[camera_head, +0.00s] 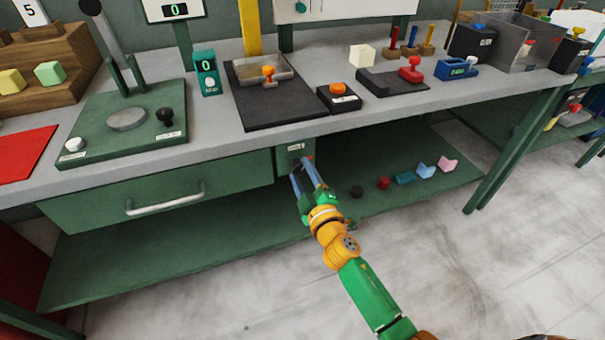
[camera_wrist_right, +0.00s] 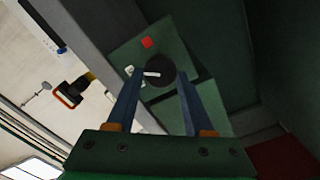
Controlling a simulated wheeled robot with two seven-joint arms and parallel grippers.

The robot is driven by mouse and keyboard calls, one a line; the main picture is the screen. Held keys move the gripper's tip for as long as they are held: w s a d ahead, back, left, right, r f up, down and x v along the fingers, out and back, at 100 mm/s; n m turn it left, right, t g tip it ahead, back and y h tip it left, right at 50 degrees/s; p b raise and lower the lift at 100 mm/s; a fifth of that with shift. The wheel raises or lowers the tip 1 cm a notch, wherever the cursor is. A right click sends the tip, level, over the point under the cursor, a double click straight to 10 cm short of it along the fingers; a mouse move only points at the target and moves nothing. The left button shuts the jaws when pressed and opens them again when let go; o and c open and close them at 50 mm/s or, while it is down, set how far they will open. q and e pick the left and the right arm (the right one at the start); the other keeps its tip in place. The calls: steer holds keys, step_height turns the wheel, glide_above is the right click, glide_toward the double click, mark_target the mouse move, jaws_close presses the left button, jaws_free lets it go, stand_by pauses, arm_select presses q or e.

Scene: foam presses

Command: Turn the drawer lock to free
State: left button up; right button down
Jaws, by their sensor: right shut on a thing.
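The drawer lock (camera_head: 293,152) is a small green box under the bench's front edge, just right of the green drawer (camera_head: 150,190) with its silver handle. In the right wrist view the lock's plate (camera_wrist_right: 125,56) carries a round dark knob (camera_wrist_right: 160,70) with a white pointer line, a red mark and small white marks beside it. My right gripper (camera_head: 304,165) reaches up to the lock; in the wrist view its two blue fingers (camera_wrist_right: 157,92) are on either side of the knob, shut on it. The drawer looks closed. My left gripper is not in view.
The grey bench top (camera_head: 225,118) above holds a green press base (camera_head: 95,105), a black plate with a tray (camera_head: 280,112) and an orange button (camera_head: 338,88). Small coloured pieces (camera_head: 404,178) lie on the green lower shelf (camera_head: 200,250). The floor in front is clear.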

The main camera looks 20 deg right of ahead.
steer(key=n, duration=0.6)
steer(key=shift+f+n, duration=0.15)
steer(key=shift+n, duration=0.25)
stand_by(0.4)
steer(key=shift+c, duration=1.5)
jaws_free()
steer(key=shift+s, duration=0.1)
steer(key=s, duration=0.6)
steer(key=shift+s, duration=0.4)
steer(key=shift+d, duration=0.1)
